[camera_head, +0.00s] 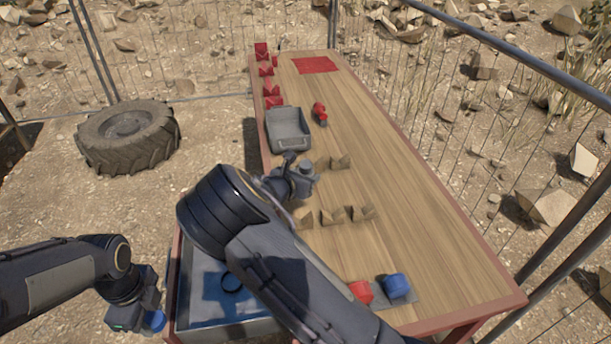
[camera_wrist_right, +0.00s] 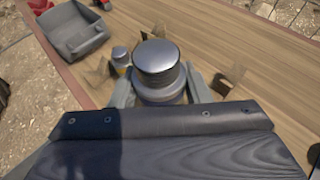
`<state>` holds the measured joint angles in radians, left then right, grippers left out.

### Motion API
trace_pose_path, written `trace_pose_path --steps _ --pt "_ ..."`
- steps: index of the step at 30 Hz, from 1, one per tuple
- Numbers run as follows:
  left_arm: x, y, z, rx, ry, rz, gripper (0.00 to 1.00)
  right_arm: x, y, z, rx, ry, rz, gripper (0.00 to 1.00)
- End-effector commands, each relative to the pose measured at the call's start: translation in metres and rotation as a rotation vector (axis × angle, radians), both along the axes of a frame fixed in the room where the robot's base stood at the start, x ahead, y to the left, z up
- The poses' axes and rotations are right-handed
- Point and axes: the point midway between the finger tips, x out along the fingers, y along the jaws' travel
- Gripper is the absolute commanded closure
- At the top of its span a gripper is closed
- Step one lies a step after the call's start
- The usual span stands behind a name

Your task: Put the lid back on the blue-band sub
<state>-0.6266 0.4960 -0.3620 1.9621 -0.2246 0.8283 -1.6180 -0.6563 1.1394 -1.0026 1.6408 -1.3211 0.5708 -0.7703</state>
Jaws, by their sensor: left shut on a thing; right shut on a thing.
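My left gripper (camera_head: 147,312) is at the lower left, outside the tank. It is shut on a small blue thing (camera_head: 154,321), mostly hidden by the gripper. My right gripper (camera_head: 290,182) is over the middle of the table. In the right wrist view its fingers are shut on a dark grey, round, stepped piece (camera_wrist_right: 157,66); I cannot tell whether it is a lid. A blue rounded piece (camera_head: 397,286) sits at the table's near end beside a red one (camera_head: 360,291). No blue band is clearly readable on either of them.
A grey bin (camera_head: 288,130), several wooden wedges (camera_head: 333,215), a small grey cylinder (camera_head: 307,168) and a red-and-dark item (camera_head: 320,113) are on the table. The table's right side is clear.

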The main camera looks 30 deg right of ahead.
Motion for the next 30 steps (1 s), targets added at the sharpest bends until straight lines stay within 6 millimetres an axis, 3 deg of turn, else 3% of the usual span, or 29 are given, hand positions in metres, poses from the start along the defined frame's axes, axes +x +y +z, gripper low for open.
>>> trace_pose_path --steps 10,14,23,30 --pt "0.000 0.000 0.000 0.000 0.000 0.007 0.82 0.000 0.000 0.001 -0.002 -0.001 0.001 1.00" --pt "0.003 0.004 -0.003 0.000 0.000 0.085 0.82 -0.005 0.001 0.003 -0.001 -0.001 0.012 1.00" --pt "0.019 0.025 -0.020 -0.001 0.002 0.635 0.82 -0.033 0.022 0.012 0.005 -0.002 0.137 1.00" --pt "0.032 0.047 -0.037 0.000 0.003 1.152 0.82 -0.052 0.056 0.023 0.005 -0.005 0.317 1.00"
